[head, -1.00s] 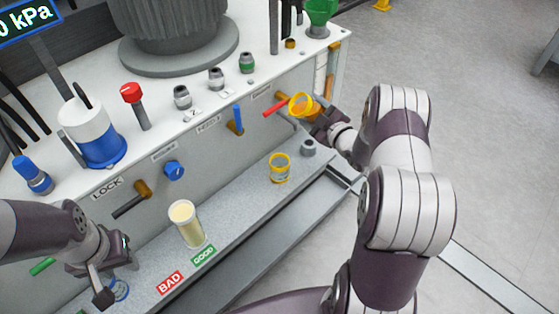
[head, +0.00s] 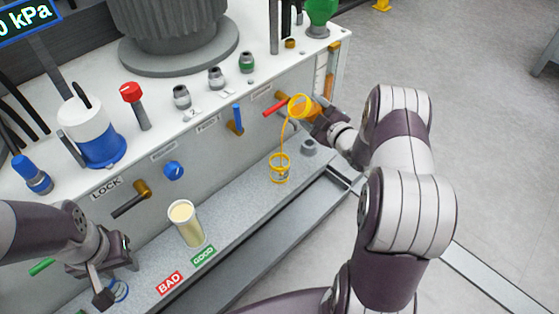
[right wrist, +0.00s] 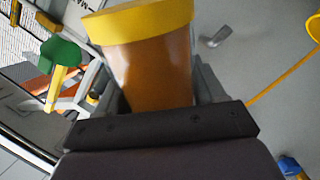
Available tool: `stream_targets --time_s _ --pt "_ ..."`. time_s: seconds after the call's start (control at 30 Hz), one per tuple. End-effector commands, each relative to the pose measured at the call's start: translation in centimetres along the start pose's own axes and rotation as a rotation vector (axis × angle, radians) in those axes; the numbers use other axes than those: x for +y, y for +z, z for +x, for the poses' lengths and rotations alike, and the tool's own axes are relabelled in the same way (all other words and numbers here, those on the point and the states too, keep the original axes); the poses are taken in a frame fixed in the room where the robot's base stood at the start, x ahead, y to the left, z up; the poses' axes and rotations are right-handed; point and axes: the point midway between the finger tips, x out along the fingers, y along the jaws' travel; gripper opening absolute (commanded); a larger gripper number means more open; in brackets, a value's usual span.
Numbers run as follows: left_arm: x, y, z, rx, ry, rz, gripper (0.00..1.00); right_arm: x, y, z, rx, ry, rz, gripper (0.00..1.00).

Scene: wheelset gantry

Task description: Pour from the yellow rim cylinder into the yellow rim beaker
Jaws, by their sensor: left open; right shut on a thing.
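The yellow rim cylinder (head: 303,106) is tilted, its mouth toward the left, with orange-brown liquid inside. My right gripper (head: 325,118) is shut on it. The cylinder fills the middle of the right wrist view (right wrist: 150,65). A thin orange stream runs from its lip down to the yellow rim beaker (head: 280,168), which stands upright on the grey ledge below and to the left. The stream reaches the beaker's mouth. In the right wrist view the beaker's yellow rim (right wrist: 314,27) shows at the right edge.
A cream-filled cup (head: 187,223) stands on the ledge (head: 235,225) near the BAD (head: 169,283) and GOOD (head: 203,256) labels. A small grey fitting (head: 308,147) sits right of the beaker. A red handle (head: 275,106) and a blue lever (head: 238,118) stick out from the panel.

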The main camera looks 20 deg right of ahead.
Motion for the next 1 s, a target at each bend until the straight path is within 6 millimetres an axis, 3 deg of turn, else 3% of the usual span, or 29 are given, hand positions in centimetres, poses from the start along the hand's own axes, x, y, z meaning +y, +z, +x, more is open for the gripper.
stream_targets --time_s 1.0 --pt "0.00 0.10 0.83 0.000 0.000 0.000 0.43 0.05 0.36 0.03 -0.025 0.001 -0.163 0.25"
